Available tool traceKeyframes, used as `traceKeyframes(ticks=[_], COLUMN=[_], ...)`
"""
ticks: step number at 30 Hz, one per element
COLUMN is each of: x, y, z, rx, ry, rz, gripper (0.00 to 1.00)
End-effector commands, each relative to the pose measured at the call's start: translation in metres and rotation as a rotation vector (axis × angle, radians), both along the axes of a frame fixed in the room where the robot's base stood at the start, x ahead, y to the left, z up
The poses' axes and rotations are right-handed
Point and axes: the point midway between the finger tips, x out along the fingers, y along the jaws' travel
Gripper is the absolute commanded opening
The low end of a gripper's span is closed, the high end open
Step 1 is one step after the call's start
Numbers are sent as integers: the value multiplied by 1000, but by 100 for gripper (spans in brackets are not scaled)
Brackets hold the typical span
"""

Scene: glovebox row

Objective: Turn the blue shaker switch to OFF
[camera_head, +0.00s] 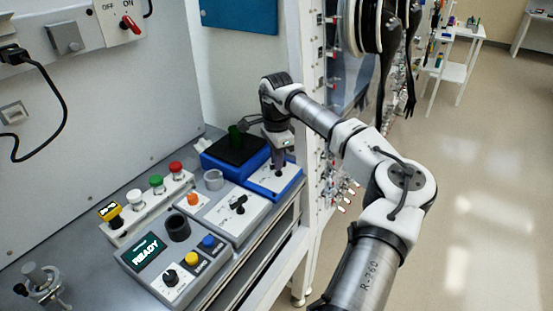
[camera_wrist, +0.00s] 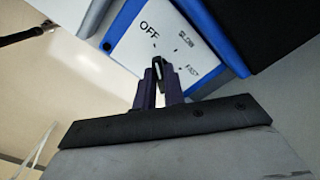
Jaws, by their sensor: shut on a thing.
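The blue shaker (camera_head: 222,165) stands at the far end of the bench, with a black top and a white front panel (camera_wrist: 200,62) edged in blue. The panel is marked OFF, SLOW and FAST. A small dark switch knob with a pale line (camera_wrist: 157,68) sits on it. My gripper (camera_head: 278,172) reaches down over this panel. In the wrist view my gripper (camera_wrist: 158,82) has its two dark fingers closed on either side of the knob. The fingers hide part of the knob, and I cannot tell which mark it points to.
A grey panel with a black switch (camera_head: 238,205) and a READY unit (camera_head: 146,253) lie nearer. Red, green and white buttons (camera_head: 157,183) line the back. A white frame post (camera_head: 300,120) stands close to my arm.

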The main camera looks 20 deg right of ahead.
Motion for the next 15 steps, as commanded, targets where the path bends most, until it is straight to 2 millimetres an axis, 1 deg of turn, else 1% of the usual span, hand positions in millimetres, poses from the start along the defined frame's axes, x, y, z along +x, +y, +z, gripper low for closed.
traceKeyframes(ticks=[6,15], x=[0,0], y=[0,0], z=[1,1], rx=[-1,-1], ry=[0,-1], rz=[69,91], gripper=[0,0])
